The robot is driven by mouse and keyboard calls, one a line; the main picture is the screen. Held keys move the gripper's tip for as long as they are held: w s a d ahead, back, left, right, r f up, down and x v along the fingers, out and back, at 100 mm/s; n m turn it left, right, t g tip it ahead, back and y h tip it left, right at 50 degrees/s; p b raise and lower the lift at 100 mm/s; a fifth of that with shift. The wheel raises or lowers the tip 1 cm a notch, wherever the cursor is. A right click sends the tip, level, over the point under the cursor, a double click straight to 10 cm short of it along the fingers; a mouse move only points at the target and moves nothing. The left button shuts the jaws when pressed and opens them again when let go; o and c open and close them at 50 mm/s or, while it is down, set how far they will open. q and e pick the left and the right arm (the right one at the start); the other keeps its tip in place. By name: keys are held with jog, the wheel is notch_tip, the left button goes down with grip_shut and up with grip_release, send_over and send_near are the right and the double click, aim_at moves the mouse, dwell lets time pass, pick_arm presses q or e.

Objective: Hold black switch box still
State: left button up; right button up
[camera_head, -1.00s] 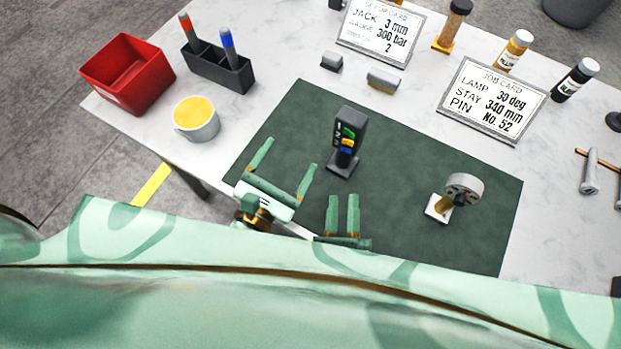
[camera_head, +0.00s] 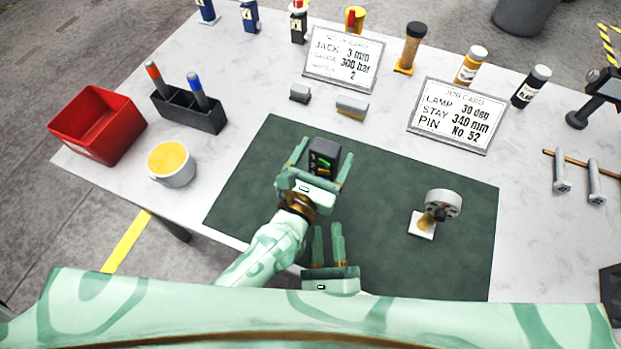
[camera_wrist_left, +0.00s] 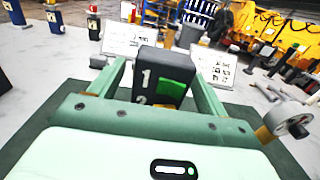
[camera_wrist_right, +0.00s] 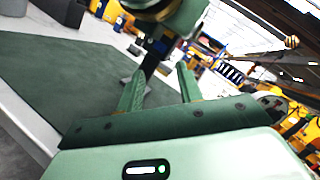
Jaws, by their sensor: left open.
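The black switch box (camera_head: 324,154) stands upright on the green mat, with a lit green switch on its face. My left gripper (camera_head: 318,166) is open, with one finger on each side of the box. In the left wrist view the box (camera_wrist_left: 160,72) sits between the two fingers (camera_wrist_left: 158,75), its face marked 1 and 2; I cannot tell whether they touch it. The box's lower part is hidden by the gripper. My right gripper (camera_head: 328,232) is low at the mat's near edge, its fingers apart and empty. It also shows in the right wrist view (camera_wrist_right: 158,80).
The green mat (camera_head: 385,200) is clear right of the box up to a round dial on a white base (camera_head: 440,204). A yellow-topped cup (camera_head: 172,165), a red bin (camera_head: 97,125) and a pen holder (camera_head: 188,110) stand left. Two cards (camera_head: 344,58) (camera_head: 457,115) stand behind.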

pick_arm(q)
jog(key=shift+x, duration=1.15)
